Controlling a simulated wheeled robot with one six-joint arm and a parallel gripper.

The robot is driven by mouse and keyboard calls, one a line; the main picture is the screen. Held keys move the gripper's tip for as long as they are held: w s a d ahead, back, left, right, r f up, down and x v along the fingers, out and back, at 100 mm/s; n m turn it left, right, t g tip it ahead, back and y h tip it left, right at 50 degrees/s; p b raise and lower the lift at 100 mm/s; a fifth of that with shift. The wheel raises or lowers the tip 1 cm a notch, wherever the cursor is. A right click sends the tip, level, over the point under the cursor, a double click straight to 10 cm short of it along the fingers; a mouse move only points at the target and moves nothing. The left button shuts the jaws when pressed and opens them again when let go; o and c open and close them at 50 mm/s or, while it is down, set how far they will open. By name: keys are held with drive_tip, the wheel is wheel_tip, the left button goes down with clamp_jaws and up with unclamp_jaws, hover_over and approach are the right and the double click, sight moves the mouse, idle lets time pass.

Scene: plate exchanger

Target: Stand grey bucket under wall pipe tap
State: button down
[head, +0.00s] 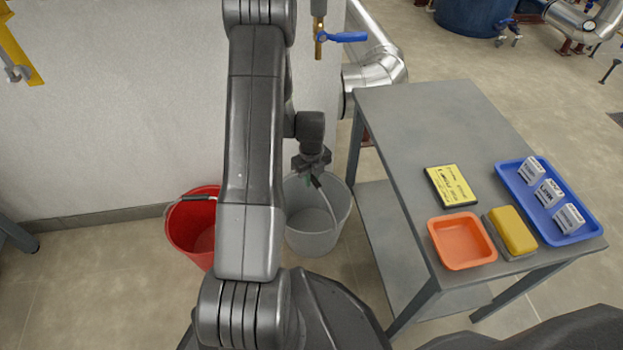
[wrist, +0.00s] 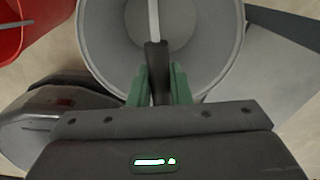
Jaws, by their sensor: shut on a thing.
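The grey bucket (head: 311,240) is upright, low by the wall, between the red bucket and the table. It also shows from above in the wrist view (wrist: 100,45), and looks empty. My gripper (head: 313,172) is shut on the dark grip of the bucket's handle (wrist: 156,70), with a green finger on each side. The handle stands up from the bucket. Whether the bucket's base touches the floor I cannot tell. The brass wall pipe tap (head: 318,42) with a blue lever is on the wall, above the grey bucket in the head view.
A red bucket (head: 187,238) stands left of the grey bucket, partly behind my arm. A grey table (head: 400,110) with a lower shelf is close on the right. It carries an orange tray (head: 462,262), a yellow sponge (head: 512,230) and a blue tray (head: 513,178).

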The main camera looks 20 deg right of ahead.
drive_tip(key=c, duration=1.3)
unclamp_jaws()
drive_tip(key=shift+f, duration=0.1)
drive_tip(key=shift+c, duration=0.2)
wheel_tip(320, 180, up, 12)
drive_tip(key=p, duration=0.5)
